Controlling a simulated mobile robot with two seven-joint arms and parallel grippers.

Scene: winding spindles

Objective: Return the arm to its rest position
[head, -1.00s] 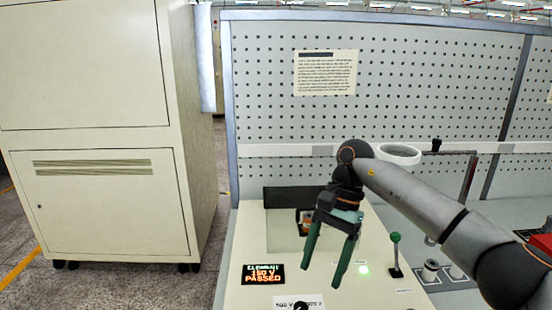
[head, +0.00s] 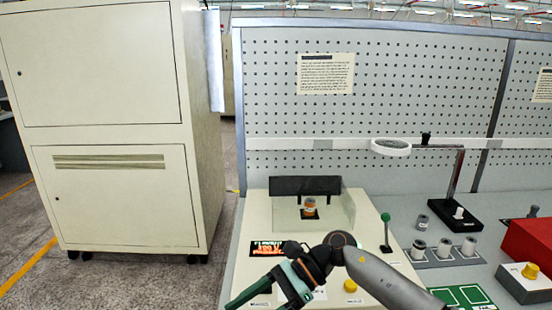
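My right arm comes in from the lower right, and its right gripper (head: 262,302) hangs low over the front of the cream test console (head: 345,285). Its green fingers point down and left and are spread apart, with nothing seen between them. One finger shows along its length; the other runs towards the bottom edge of the picture. A copper-wound spindle (head: 309,207) stands upright in the console's recess, apart from the gripper. My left gripper is not in view.
A green-knobbed lever (head: 386,232) stands at the console's right. Beyond it are several spindles in a grey holder (head: 432,262), a magnifier lamp (head: 391,147), a red box (head: 530,243) and a yellow-button box (head: 529,272). A pegboard (head: 390,85) stands behind; a cream cabinet (head: 110,130) is left.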

